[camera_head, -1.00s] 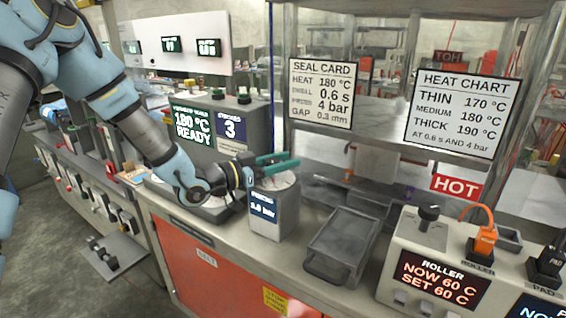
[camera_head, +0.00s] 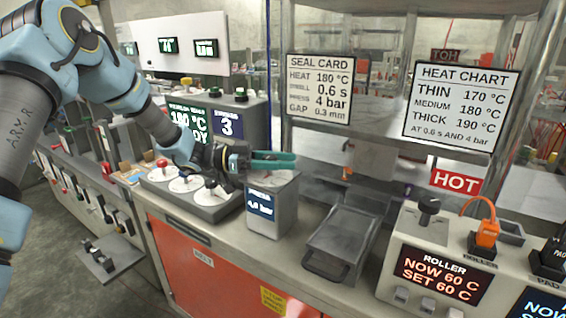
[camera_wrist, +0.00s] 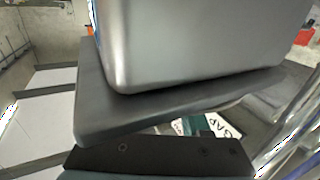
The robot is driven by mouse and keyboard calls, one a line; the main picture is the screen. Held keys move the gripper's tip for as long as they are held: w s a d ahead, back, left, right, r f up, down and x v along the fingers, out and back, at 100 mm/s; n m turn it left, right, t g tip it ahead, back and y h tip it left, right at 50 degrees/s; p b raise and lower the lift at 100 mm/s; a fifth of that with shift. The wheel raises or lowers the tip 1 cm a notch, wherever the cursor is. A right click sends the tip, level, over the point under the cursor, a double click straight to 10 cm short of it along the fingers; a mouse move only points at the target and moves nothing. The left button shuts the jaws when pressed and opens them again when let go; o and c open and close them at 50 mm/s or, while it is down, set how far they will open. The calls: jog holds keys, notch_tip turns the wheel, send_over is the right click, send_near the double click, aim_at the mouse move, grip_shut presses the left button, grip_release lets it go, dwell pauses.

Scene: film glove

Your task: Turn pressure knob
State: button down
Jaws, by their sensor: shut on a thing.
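The pressure unit is a grey box (camera_head: 271,223) with a pale dial plate on top and a small blue display (camera_head: 261,203) that seems to read about 4.0 bar, though blurred. My gripper (camera_head: 284,160) reaches in from the left, its green fingers level just over the top of the box. The fingers are shut on the pressure knob, which they hide in the head view. The wrist view shows a large rounded grey metal form and a dark plate close up; I cannot tell the knob there.
The seal card (camera_head: 319,89) behind lists 4 bar. A sealer panel (camera_head: 196,125) and a row of white dials (camera_head: 186,184) stand left of the box. A grey tray (camera_head: 340,240) lies to the right, then the roller unit (camera_head: 440,262) and a HOT sign (camera_head: 456,181).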

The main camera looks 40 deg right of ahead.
dwell(0.5)
jog(key=shift+c, duration=1.9)
grip_release()
jog(key=shift+a, duration=0.1)
jog(key=b+v, duration=0.3)
jog(key=v, duration=0.7)
jog(key=shift+w+b, duration=0.4)
